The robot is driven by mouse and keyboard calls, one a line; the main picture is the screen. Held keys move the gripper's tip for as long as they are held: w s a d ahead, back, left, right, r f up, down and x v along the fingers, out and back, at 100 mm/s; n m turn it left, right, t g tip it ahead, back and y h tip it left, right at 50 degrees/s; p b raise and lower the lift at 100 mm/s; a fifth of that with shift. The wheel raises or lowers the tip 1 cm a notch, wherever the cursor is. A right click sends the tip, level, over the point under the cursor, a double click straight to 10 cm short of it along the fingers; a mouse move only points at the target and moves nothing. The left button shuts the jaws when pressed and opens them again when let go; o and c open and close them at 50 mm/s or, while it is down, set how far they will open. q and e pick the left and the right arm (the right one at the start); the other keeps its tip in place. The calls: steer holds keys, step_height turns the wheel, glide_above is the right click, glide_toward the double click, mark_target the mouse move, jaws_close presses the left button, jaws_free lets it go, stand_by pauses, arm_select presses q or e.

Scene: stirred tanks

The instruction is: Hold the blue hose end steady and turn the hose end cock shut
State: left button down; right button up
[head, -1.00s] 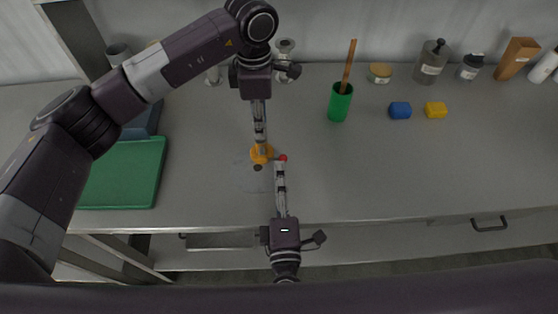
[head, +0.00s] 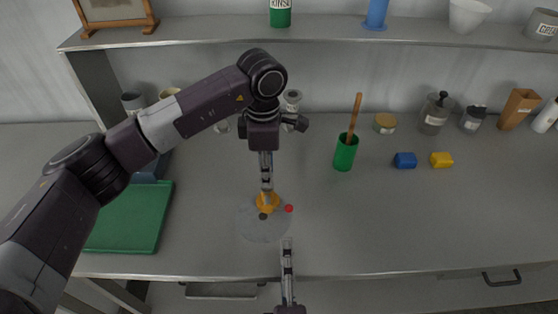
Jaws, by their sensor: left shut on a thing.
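My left gripper (head: 266,188) points down and is shut on the hose end, at the orange fitting (head: 268,203) just above the bench. The fingers hide much of the hose end, and I cannot make out its blue colour clearly. A small red knob (head: 289,209), apparently the cock's handle, shows right of the orange fitting. A dark round end (head: 263,216) shows below it. My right gripper (head: 288,243) is near the bench's front, apart from the red knob and below it in the picture. Its fingers look narrow from here, so I cannot tell their opening.
A pale round wet-looking patch (head: 258,232) lies under the fitting. A green board (head: 130,225) lies left. A green cup (head: 345,155) with a wooden handle, a blue block (head: 405,160) and a yellow block (head: 441,160) stand right. A shelf (head: 330,34) runs behind. The front right bench is clear.

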arm_select(q)
steer(key=c, duration=1.5)
jaws_free()
steer(key=shift+c, duration=0.2)
step_height(320, 180, up, 12)
